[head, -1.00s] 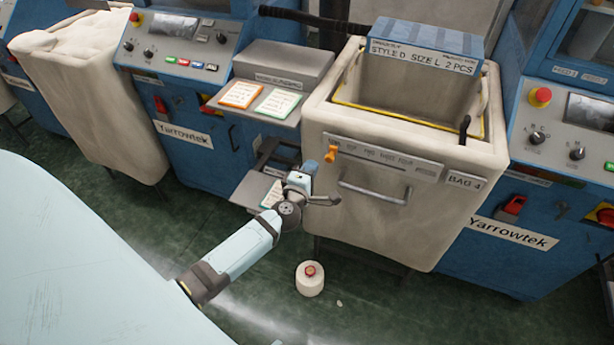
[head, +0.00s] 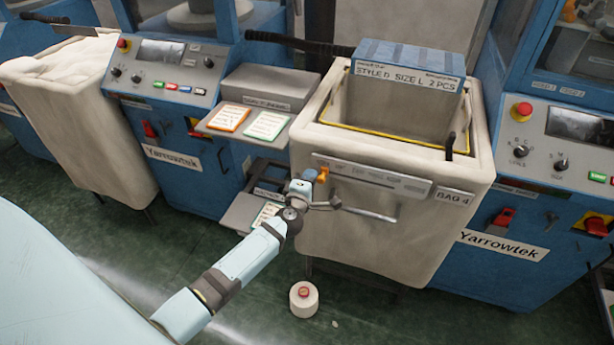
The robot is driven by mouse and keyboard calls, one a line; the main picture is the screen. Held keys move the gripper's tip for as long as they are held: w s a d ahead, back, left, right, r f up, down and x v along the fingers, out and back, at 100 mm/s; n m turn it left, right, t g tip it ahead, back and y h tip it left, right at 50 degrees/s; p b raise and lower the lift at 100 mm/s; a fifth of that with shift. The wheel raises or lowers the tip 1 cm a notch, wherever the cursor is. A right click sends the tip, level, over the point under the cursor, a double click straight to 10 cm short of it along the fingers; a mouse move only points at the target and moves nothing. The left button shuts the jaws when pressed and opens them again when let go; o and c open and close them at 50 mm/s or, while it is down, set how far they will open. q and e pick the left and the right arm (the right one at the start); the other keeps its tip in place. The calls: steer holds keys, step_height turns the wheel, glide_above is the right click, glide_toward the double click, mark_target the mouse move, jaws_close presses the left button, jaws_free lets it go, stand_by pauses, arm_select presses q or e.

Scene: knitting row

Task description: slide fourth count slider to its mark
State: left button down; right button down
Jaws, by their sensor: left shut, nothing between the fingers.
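The count slider strip (head: 385,178) is a grey plate with small printed labels on the front of the bag 4 bin (head: 345,225). Its orange slider knob (head: 323,174) sits at the left end of the strip. The labels are too small to read surely, and part of the strip's left end is close behind my wrist. My right gripper is not in view.
A bar handle (head: 365,212) lies right of my gripper under the strip. A shelf with orange- and green-edged cards (head: 265,125) is at the upper left. A white cone with a red top (head: 303,300) stands on the floor below the bin.

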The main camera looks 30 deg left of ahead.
mark_target(321, 182)
arm_select(q)
steer(key=shift+w+d, duration=0.2)
steer(key=shift+d, duration=0.7)
steer(key=shift+w+d, duration=0.2)
steer(key=shift+d, duration=0.7)
steer(key=shift+a, duration=0.15)
steer(key=shift+s+a+p, duration=0.15)
steer(key=shift+a+p, duration=0.2)
steer(key=shift+a, duration=0.1)
steer(key=shift+s, duration=0.1)
steer(key=p+v, duration=0.1)
steer(key=v, duration=0.6)
steer(key=shift+s+d+p, duration=0.15)
steer(key=shift+s+p, duration=0.15)
steer(key=shift+s, duration=0.1)
